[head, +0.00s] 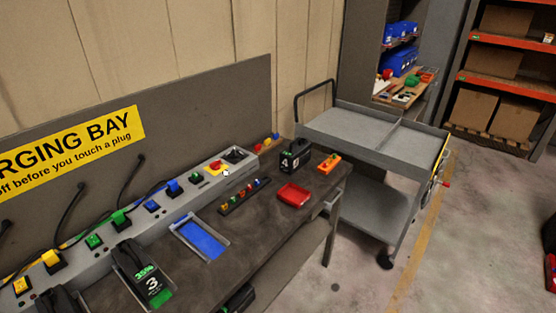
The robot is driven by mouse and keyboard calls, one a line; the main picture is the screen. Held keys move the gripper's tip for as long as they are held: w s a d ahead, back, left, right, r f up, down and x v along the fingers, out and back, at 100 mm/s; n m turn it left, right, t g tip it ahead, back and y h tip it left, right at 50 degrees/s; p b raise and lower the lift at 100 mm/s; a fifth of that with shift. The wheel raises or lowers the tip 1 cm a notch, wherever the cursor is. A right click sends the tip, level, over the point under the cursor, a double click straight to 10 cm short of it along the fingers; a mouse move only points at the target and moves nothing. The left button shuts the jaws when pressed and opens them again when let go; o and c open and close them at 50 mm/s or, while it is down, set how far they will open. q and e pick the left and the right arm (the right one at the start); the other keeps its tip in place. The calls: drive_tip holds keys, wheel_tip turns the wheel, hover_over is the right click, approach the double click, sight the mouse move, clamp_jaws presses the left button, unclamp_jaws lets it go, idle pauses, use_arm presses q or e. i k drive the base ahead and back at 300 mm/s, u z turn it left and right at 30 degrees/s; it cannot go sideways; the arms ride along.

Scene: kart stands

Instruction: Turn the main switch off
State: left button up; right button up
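A red knob on a yellow plate (216,167), which looks like the main switch, sits near the right end of the grey charging rail (182,207) at the back of the bench. It is small in the head view, and I cannot tell its position. A small white and black item (226,173) is at its lower right edge. A dark recessed panel (236,155) is just right of it on the rail. Neither of my grippers shows in the head view.
The bench (262,225) holds a black battery marked 3 (145,276), a blue-bottomed tray (201,239), a black battery marked 4 (295,156), a red tray (293,195) and an orange item (329,162). Colored plugs line the rail. A grey cart (345,130) stands at the right.

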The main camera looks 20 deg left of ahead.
sight(215, 165)
drive_tip(key=z, duration=0.25)
drive_tip(key=i, duration=1)
drive_tip(key=u, duration=2.7)
